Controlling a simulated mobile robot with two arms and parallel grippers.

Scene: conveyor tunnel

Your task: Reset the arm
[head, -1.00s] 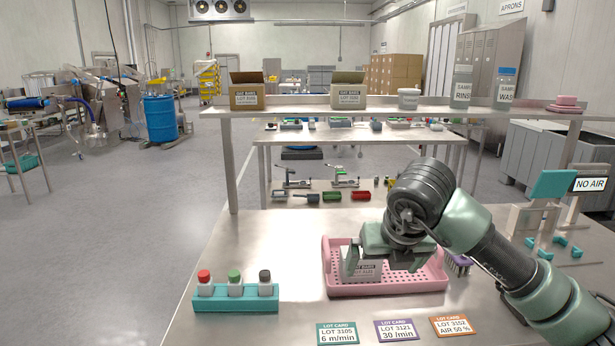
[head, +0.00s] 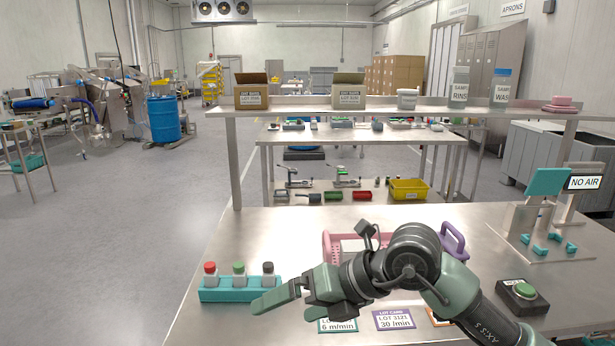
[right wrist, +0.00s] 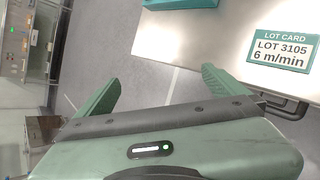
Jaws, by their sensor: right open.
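My right gripper (head: 285,305) is open and empty, reaching leftward over the front of the steel table. In the right wrist view its two green fingers (right wrist: 165,88) are spread wide with nothing between them. In the head view it is just right of and in front of a teal rack (head: 216,295) holding bottles with red, green and black caps. My right forearm crosses the table from the lower right and hides much of the pink basket (head: 328,250) behind it. A pale item in the basket is mostly covered. My left gripper is not in view.
The teal-edged lot card (right wrist: 282,49) and the purple-edged lot card (head: 394,320) lie at the table's front. A black box with a green button (head: 523,291) and a fixture with a teal panel (head: 548,182) stand at right. A raised shelf (head: 300,109) spans the back.

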